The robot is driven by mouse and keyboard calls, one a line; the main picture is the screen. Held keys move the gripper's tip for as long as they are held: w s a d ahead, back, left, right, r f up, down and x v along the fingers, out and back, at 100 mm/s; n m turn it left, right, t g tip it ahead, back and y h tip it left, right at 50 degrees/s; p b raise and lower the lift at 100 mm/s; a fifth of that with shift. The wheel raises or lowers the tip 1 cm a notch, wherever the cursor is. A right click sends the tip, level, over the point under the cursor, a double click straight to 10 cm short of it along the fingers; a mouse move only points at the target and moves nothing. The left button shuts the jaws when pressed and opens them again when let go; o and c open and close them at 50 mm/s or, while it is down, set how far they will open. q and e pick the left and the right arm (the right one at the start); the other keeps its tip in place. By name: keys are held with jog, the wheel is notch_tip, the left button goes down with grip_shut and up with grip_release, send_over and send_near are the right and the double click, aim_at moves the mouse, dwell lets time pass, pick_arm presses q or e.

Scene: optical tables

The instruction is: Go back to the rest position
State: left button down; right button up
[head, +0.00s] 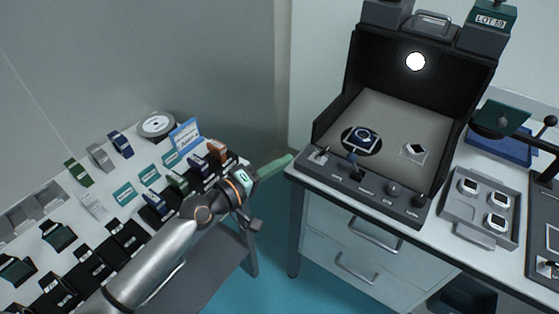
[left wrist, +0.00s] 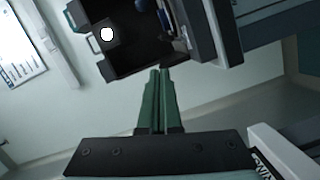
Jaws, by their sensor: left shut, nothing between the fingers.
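My left gripper (head: 275,167) has green fingers and points right, toward the front left corner of the inspection booth. It is shut and empty, in the gap between the two tables. In the left wrist view the two green fingers (left wrist: 158,100) lie together with nothing between them. My left arm comes in from the bottom left over the left table. My right gripper is in neither view.
The dark inspection booth (head: 350,80) stands on a white drawer cabinet (head: 345,238), with a control panel along its front. A grey tray (head: 480,207) with several white-topped pieces sits right of it. The left table (head: 100,207) holds rows of small boxes. Blue floor (head: 275,290) shows between.

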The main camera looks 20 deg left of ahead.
pick_arm(q)
jog(key=shift+s+a, duration=0.1)
jog(key=shift+s, duration=0.1)
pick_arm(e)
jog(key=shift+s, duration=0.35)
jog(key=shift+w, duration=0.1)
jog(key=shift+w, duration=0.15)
pick_arm(q)
jog(key=s+a+f+m+g+y+p, duration=0.2)
jog(key=s+f+m, duration=0.3)
jog(key=s+f, duration=0.3)
jog(key=s+a+f+m+g+y+p, duration=0.2)
jog(key=s+f+m+y+p, duration=0.3)
jog(key=s, duration=1)
notch_tip(320, 180, down, 4)
jog(key=shift+s+a+r+g, duration=0.25)
jog(key=shift+s+a+g, duration=0.1)
jog(key=shift+g, duration=0.05)
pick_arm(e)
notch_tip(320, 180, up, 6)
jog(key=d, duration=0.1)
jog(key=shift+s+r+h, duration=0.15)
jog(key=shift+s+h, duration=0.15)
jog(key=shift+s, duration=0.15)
pick_arm(q)
jog(key=shift+w, duration=0.1)
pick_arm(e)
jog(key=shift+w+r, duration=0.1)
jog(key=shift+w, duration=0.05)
